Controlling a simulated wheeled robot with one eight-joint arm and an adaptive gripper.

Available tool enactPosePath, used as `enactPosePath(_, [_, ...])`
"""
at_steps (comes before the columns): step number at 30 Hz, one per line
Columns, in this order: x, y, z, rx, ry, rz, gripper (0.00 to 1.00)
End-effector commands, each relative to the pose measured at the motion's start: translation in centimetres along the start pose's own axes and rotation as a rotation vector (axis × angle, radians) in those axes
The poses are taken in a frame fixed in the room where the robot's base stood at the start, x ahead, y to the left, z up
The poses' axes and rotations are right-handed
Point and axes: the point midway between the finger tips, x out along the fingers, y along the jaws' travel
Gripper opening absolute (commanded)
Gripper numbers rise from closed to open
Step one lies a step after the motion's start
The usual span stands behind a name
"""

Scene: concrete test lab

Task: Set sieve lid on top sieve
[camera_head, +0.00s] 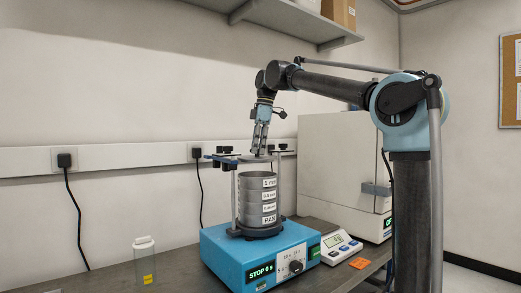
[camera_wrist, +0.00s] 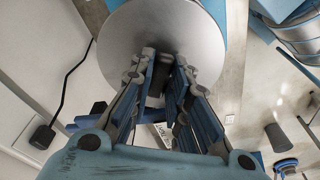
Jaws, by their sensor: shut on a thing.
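The sieve lid (camera_head: 254,158) is a flat grey disc, shut by its middle in my gripper (camera_head: 260,150). It appears level, just above the top sieve (camera_head: 252,180), with a narrow gap seeming to show between them. The sieve stack is upright on the blue shaker (camera_head: 262,258), with labels from 1 mm down to PAN. In the wrist view the lid (camera_wrist: 130,45) fills the upper middle. My fingers (camera_wrist: 165,65) close near its centre, where a dark grip part partly shows. The lid hides the sieve opening there.
Clamp rods (camera_head: 234,197) stand beside the stack, with a dark clamp bar (camera_head: 222,158) near lid height. A small scale (camera_head: 341,247) and an orange tag (camera_head: 360,263) lie right, before a white cabinet (camera_head: 335,160).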

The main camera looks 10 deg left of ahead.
Motion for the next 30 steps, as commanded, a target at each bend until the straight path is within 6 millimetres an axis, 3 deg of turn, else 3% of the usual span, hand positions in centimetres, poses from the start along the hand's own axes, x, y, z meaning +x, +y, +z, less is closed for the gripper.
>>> enactPosePath(19, [3.3, 0.1, 0.7, 0.002, 0.000, 0.000, 0.00])
enactPosePath(30, [3.7, 0.1, 0.8, 0.003, 0.000, 0.000, 0.00])
